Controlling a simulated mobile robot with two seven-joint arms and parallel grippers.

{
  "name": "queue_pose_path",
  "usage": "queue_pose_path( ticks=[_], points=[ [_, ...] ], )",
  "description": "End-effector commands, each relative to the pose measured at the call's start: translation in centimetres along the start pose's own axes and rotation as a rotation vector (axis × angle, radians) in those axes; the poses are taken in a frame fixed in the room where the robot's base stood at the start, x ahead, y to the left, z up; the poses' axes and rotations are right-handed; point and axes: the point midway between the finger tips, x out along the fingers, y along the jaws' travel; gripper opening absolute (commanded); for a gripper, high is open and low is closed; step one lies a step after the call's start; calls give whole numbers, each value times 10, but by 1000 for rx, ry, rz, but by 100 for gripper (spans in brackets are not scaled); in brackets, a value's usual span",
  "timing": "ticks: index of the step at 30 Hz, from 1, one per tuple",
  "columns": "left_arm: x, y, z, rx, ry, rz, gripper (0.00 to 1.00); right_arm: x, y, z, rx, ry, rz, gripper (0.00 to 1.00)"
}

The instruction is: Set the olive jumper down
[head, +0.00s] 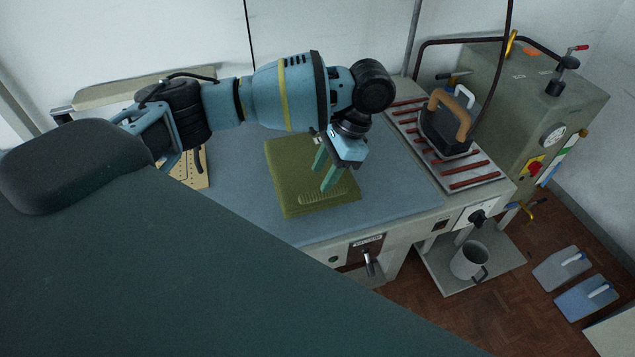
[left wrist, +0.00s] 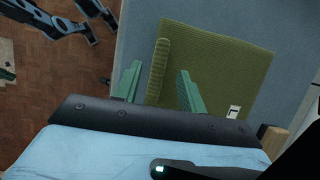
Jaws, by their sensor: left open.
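The olive jumper (head: 300,196) lies folded and flat on the blue-grey table top (head: 400,190) in the head view. It also shows in the left wrist view (left wrist: 222,58), with a ribbed band along one edge and a small white label near a corner. My left gripper (head: 325,170) is open, its green fingers pointing down over the jumper's right part. In the left wrist view the two fingers (left wrist: 158,82) are apart with the ribbed band between them. I cannot tell whether the fingertips touch the cloth.
An iron (head: 447,125) with a wooden handle stands on a rack with red-brown bars (head: 470,172) at the right, beside a grey-green boiler box (head: 530,95). A grey mug (head: 468,261) stands on the lower shelf. The table top right of the jumper is clear.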

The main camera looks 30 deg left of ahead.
Motion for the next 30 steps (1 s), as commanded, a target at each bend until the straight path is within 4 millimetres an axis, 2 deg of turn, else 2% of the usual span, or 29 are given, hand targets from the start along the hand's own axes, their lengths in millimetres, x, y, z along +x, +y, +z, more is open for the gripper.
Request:
queue_pose_path(
  ticks=[1,6,15,25,28,30],
  points=[
    [-13,-1,0,-2,5,-7,41,0,0,-2,-1,4,0,0],
    [-40,-1,0,-1,4,-5,41,0,0,-1,-1,3,0,0],
    [-66,0,0,-1,1,-3,41,0,0,-2,-1,4,0,0],
    [-67,0,0,1,2,-1,41,0,0,-2,-1,4,0,0],
    [-58,8,-8,20,21,4,41,0,0,-2,-1,4,0,0],
    [-44,20,-21,50,57,15,41,0,0,-2,-1,4,0,0]
  ],
)
